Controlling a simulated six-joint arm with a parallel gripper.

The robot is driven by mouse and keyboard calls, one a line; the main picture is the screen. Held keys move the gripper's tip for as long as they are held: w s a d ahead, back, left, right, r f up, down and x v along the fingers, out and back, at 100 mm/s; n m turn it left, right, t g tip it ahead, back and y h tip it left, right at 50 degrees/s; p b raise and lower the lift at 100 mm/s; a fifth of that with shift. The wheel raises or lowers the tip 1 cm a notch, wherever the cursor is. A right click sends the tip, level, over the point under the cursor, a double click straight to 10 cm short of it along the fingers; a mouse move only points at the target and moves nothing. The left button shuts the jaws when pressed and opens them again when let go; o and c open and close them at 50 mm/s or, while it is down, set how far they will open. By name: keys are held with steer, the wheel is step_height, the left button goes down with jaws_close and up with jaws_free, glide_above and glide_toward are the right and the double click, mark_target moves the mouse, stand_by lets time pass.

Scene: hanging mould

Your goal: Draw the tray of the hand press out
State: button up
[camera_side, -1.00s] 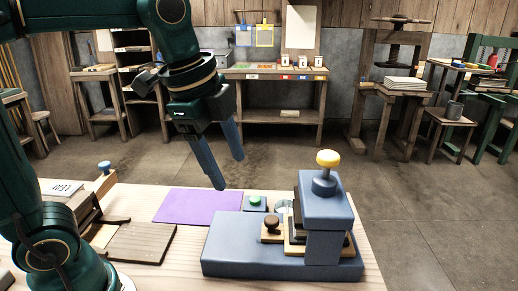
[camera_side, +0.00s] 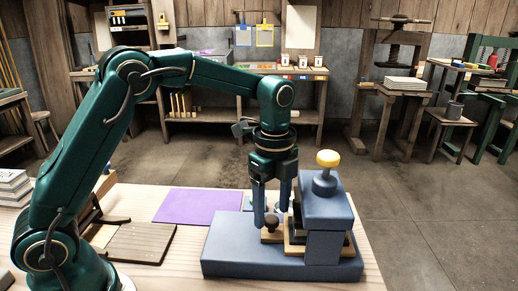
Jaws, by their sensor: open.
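The hand press (camera_side: 325,215) is a blue-grey frame with a yellow knob on top, standing on a long blue-grey base (camera_side: 235,248). Its light wooden tray (camera_side: 272,237) sits low in the press, with its left end sticking out. A dark brown round knob (camera_side: 271,224) stands on that end. My gripper (camera_side: 271,217) points straight down over the tray's left end, fingers apart. The knob shows between and just below the fingertips. I cannot tell whether either finger touches it.
A purple mat (camera_side: 195,205) lies left of the press, behind the base. A brown wooden board (camera_side: 140,243) lies at the left of the table. Small pieces behind the tray are mostly hidden by my gripper. The base's left part is bare.

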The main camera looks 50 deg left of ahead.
steer(key=shift+f, duration=0.8)
jaws_close()
steer(key=shift+r, duration=0.1)
stand_by(0.8)
